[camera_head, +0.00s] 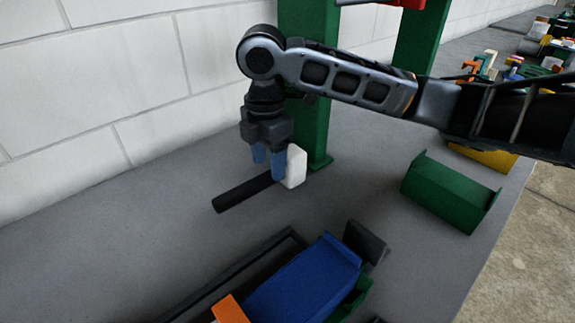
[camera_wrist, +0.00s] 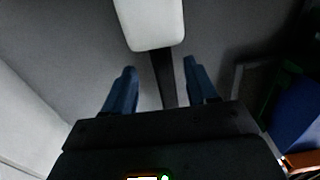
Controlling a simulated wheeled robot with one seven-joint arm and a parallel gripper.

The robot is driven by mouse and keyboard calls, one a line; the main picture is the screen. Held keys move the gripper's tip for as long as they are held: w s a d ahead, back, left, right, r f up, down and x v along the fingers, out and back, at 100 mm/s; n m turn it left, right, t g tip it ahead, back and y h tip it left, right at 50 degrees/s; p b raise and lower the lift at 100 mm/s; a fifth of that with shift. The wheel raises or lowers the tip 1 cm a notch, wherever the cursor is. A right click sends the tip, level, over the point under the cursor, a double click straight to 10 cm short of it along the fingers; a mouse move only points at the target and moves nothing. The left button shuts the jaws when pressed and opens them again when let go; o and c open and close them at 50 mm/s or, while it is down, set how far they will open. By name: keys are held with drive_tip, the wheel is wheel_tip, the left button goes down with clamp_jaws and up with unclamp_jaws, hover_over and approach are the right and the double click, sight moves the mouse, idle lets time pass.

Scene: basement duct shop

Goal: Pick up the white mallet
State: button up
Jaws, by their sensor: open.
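The white mallet has a white block head (camera_head: 294,167) and a dark handle (camera_head: 242,191). It lies on the grey bench, with the handle pointing to the lower left in the head view. My gripper (camera_head: 267,169) points down over the mallet, with its blue fingers apart, close to the head. In the wrist view the mallet head (camera_wrist: 152,22) is at the top centre, beyond the fingertips. The handle (camera_wrist: 165,78) runs between the two open fingers (camera_wrist: 160,72). The fingers hide part of the handle near the head in the head view. Contact cannot be told.
A green post (camera_head: 308,110) stands on the bench (camera_head: 110,250) just behind the mallet head. A blue block (camera_head: 305,280) and a dark bar frame are in front. A green bin (camera_head: 450,192) is at the right. The white wall (camera_head: 100,90) is behind; the bench at left is clear.

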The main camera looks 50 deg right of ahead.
sight(270, 174)
drive_tip(key=shift+s+f, duration=0.15)
drive_tip(key=shift+f, duration=1.8)
drive_tip(key=shift+c, duration=0.3)
clamp_jaws()
